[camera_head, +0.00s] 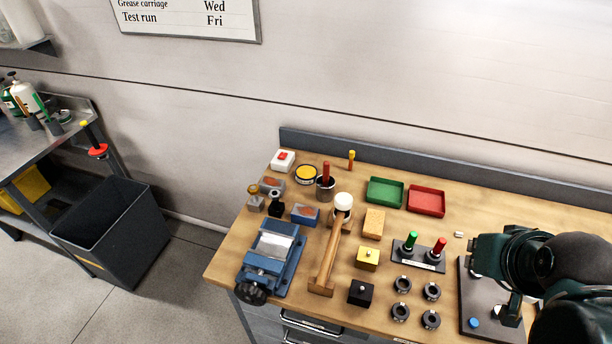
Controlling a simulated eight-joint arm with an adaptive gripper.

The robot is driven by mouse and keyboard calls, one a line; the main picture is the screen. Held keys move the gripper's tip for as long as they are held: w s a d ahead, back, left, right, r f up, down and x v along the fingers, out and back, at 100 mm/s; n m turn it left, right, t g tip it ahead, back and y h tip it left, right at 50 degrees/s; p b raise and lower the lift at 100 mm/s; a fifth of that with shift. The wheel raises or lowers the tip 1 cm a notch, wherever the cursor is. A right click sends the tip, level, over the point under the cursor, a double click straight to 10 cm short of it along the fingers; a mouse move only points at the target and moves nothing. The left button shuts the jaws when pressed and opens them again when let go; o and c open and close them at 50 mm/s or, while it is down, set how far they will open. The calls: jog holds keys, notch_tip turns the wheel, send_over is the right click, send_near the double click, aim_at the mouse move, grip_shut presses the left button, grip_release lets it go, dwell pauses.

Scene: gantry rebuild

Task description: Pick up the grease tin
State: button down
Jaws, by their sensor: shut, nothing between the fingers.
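A round, flat tin with a yellow top and dark rim (306,174), which looks like the grease tin, sits near the back left of the wooden workbench (334,166). It stands just left of a dark cup holding a red-handled tool. Its top is uncovered. My gripper (508,311) is at the lower right, over a dark plate, far from the tin. It is shut and empty; my arm partly hides it.
Close to the tin are a white box with a red button (283,160), the dark cup (325,190) and small blocks. A mallet (329,254) and blue vise (272,256) lie in front. Green (385,192) and red (427,201) trays stand right. A dark bin (121,233) is on the floor.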

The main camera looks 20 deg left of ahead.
jog(key=c, duration=3.2)
grip_release()
jog(key=o, duration=1.8)
jog(key=shift+r, duration=0.15)
